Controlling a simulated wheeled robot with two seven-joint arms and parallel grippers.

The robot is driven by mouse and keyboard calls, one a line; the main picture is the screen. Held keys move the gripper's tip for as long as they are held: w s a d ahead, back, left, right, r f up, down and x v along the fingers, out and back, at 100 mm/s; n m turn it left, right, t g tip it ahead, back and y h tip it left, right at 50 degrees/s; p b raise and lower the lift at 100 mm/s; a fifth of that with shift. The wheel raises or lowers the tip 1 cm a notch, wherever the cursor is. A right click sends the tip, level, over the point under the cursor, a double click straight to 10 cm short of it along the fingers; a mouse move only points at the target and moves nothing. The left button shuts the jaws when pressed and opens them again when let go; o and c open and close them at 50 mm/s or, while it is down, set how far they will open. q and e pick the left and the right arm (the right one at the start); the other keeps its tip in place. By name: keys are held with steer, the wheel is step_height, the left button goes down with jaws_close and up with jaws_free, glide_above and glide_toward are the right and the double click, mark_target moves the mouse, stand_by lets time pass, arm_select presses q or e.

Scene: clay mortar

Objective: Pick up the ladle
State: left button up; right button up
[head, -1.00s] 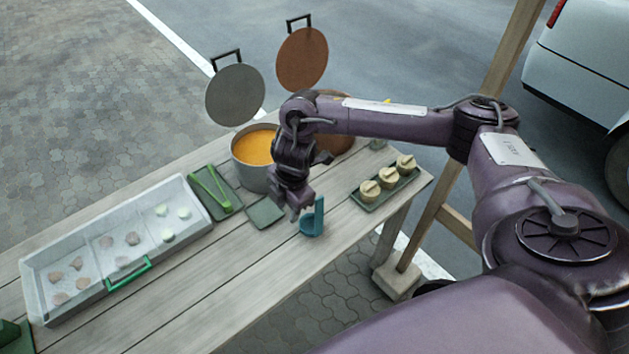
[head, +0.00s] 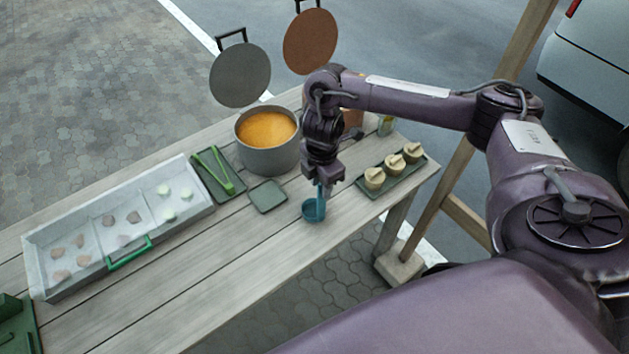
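The teal ladle (head: 313,211) stands on the wooden table near its front edge, bowl at the bottom and handle pointing up. My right gripper (head: 321,182) is directly above the bowl, pointing down, with its fingers at the top of the handle. The upper handle is hidden by the fingers, and I cannot tell whether they are closed on it. The ladle appears to rest on the table. My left gripper is not in view.
A pot of orange soup (head: 268,139) stands behind, left of my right arm. A small green mat (head: 268,196) lies left of the ladle. A tray (head: 364,190) with several pale lidded items is on the right. Green tongs (head: 222,168) and a long white bin (head: 90,292) are further left.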

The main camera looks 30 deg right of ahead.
steer(key=shift+s+d+f, duration=0.1)
steer(key=shift+d+f, duration=0.05)
steer(key=shift+f, duration=1.75)
jaws_close()
